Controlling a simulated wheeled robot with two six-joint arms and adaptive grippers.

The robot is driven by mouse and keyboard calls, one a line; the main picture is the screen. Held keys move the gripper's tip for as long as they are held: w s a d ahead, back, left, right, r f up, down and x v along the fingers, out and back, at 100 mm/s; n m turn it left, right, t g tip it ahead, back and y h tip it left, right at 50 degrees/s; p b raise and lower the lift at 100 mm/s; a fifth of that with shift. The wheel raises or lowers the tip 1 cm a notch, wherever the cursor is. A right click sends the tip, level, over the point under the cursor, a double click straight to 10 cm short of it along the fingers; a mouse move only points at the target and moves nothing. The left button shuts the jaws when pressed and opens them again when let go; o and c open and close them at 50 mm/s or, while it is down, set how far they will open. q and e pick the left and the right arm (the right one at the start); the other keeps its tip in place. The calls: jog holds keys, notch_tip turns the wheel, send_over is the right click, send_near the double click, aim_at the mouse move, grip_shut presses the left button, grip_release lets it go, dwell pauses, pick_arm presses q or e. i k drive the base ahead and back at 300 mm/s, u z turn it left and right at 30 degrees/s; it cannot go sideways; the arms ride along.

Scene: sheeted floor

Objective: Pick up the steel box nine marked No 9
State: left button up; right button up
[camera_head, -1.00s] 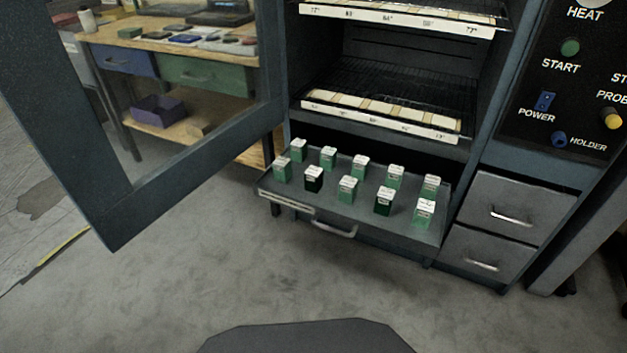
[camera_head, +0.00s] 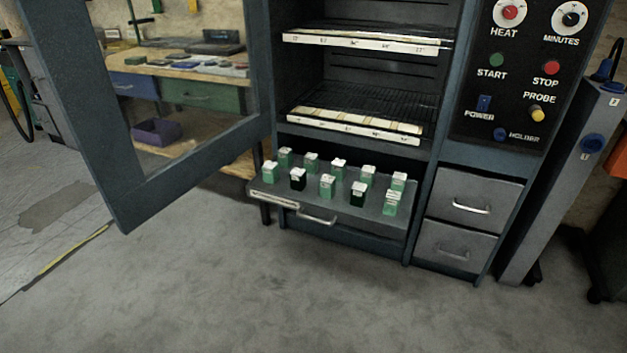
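Several small green boxes with white tops stand upright in two rows on a pulled-out grey tray (camera_head: 335,205) at the bottom of the oven cabinet. Two of them, a front-row box (camera_head: 298,180) and another front-row box (camera_head: 358,195), look darker than the rest. The markings on the tops are too small to read, so I cannot tell which box is No 9. Neither of my grippers is in view.
The cabinet's glazed door (camera_head: 190,165) stands open to the left. A control panel (camera_head: 525,75) and two grey drawers (camera_head: 470,203) are on the right. A workbench (camera_head: 170,70) stands behind the door. The floor (camera_head: 300,290) in front is clear.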

aim_at(298, 176)
jog(key=z, duration=0.4)
jog(key=i, duration=1.1)
jog(key=z, duration=0.05)
